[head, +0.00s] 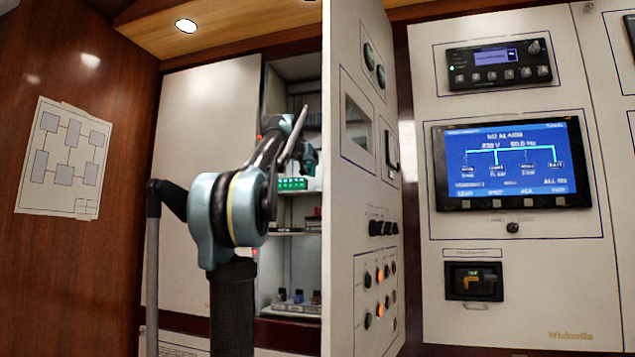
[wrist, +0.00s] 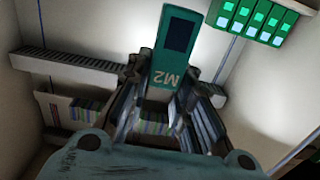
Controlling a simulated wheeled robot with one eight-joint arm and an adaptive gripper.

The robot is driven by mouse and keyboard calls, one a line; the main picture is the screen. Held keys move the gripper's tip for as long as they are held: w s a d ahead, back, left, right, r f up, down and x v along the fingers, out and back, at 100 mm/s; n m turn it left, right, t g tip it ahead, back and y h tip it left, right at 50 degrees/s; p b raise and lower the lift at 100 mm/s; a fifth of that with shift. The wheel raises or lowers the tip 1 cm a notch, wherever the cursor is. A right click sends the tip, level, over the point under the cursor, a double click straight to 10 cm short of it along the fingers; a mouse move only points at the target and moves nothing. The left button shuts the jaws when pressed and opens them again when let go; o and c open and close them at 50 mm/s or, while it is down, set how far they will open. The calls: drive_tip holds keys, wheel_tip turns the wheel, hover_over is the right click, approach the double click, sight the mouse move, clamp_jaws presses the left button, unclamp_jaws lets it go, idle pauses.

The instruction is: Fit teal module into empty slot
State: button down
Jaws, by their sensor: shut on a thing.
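The teal module (wrist: 178,50), marked M2 and with a dark panel on its face, is held between the fingers of my gripper (wrist: 163,88) in the wrist view. It stands tilted, its upper end rising clear of the fingers. A row of green modules with pale lit squares (wrist: 255,17) is at the upper right, apart from the held module. In the head view the lit green row (head: 292,184) shows inside the open cabinet. I cannot make out the empty slot in either view.
A slotted grey rail (wrist: 70,65) crosses the cabinet's back wall. A holder with coloured strips (wrist: 80,108) is below it at left. In the head view, a panel door (head: 362,200) stands close right of my arm, and shelves (head: 290,233) lie below the green row.

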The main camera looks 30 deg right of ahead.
sight(312, 176)
drive_tip(key=x, duration=1.3)
drive_tip(key=shift+w+d+f, duration=0.1)
drive_tip(key=shift+w+f, duration=0.15)
drive_tip(key=shift+f, duration=1.5)
drive_tip(key=c, duration=1.4)
unclamp_jaws()
drive_tip(key=shift+s, duration=0.1)
drive_tip(key=shift+v, duration=6)
